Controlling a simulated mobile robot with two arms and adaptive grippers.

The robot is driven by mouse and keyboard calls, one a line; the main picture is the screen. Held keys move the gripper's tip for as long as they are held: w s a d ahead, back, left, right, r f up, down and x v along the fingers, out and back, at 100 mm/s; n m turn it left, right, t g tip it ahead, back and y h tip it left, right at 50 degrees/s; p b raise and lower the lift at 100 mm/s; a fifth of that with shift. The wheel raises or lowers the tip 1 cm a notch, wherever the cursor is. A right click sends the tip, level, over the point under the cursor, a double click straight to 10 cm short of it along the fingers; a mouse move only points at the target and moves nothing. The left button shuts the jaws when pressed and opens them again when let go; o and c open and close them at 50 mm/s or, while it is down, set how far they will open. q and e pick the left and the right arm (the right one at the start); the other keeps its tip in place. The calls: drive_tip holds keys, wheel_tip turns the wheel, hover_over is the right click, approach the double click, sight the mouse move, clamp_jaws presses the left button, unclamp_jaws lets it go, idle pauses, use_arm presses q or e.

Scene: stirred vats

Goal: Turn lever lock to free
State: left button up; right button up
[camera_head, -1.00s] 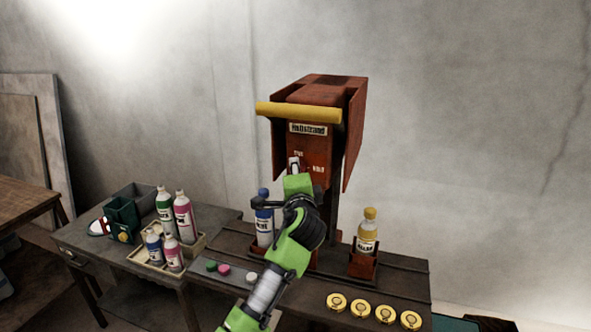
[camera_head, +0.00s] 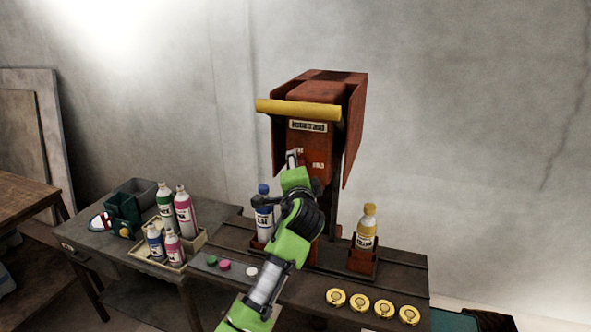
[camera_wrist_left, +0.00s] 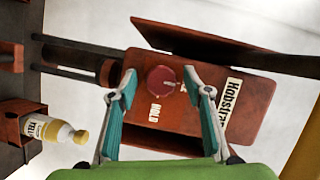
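The red-brown press housing (camera_head: 318,150) carries a nameplate and two small labels below it, one reading HOLD (camera_head: 318,165). In the left wrist view a round red knob with a pale mark (camera_wrist_left: 161,80) sits on the housing face, beside the HOLD label (camera_wrist_left: 155,113). I take this knob to be the lever lock. My left gripper (camera_head: 292,158) is at the housing front and hides the knob in the head view. In the wrist view its two teal fingers (camera_wrist_left: 160,82) are apart, one on each side of the knob; contact cannot be told. My right gripper is not in view.
A yellow bar (camera_head: 298,110) crosses the housing top. A blue bottle (camera_head: 264,222) stands behind my arm, and a yellow bottle (camera_head: 366,228) sits in a holder at the right. A crate of bottles (camera_head: 193,243) stands left. Several yellow caps (camera_head: 360,304) lie at the front.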

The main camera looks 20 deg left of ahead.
use_arm(q)
drive_tip(key=v, duration=1.2)
drive_tip(key=shift+f, duration=0.1)
